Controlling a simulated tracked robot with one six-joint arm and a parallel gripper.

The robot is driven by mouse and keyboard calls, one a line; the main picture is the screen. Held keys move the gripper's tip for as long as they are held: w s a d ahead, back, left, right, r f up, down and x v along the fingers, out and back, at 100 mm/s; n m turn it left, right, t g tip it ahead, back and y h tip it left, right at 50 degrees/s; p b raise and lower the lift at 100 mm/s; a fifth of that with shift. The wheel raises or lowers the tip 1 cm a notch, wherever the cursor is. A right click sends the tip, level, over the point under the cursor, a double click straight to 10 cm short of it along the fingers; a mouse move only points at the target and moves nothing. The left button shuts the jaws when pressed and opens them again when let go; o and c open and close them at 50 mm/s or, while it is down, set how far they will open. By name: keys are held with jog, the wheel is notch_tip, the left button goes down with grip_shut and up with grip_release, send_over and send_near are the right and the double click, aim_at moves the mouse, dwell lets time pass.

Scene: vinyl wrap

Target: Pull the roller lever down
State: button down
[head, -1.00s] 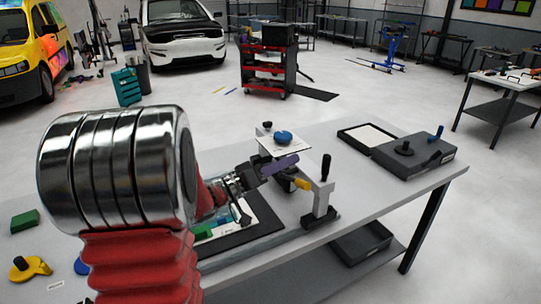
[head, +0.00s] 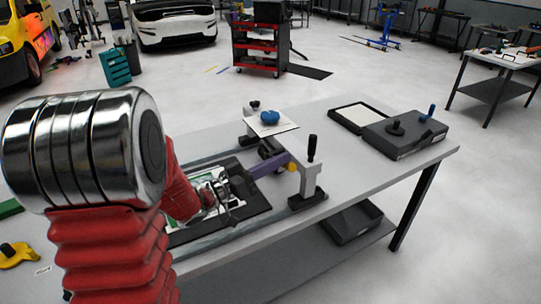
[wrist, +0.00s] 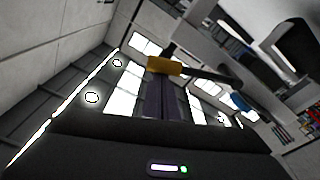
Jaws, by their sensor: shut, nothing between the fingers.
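The roller lever (head: 312,150) has a black handle and stands upright on a light grey post at the front edge of the bench. A small yellow piece (head: 292,167) sits at the left side of the post. My gripper (head: 287,158) has purple fingers, shut with nothing between them. They reach from the left to beside the post, below the black handle; whether they touch it I cannot tell. In the wrist view, the shut fingers (wrist: 166,88) point at a yellow piece (wrist: 165,66) with a dark rod running right from it.
A white plate with a blue knob (head: 269,118) stands behind my gripper. A dark grey box (head: 405,136) with knobs and an open tray (head: 359,116) lie to the right. A black-framed panel (head: 250,209) lies under my arm. Bare bench top lies between the post and the box.

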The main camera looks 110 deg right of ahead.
jog(key=shift+s+a+f, duration=0.1)
jog(key=shift+a+f, duration=0.15)
jog(key=shift+f, duration=0.2)
dwell(0.3)
notch_tip(320, 180, up, 4)
jog(key=d, duration=0.2)
jog(key=r+v, duration=0.1)
jog(key=v, duration=0.8)
jog(key=shift+w+f, duration=0.35)
jog(key=shift+f, duration=0.05)
jog(key=shift+a, duration=0.1)
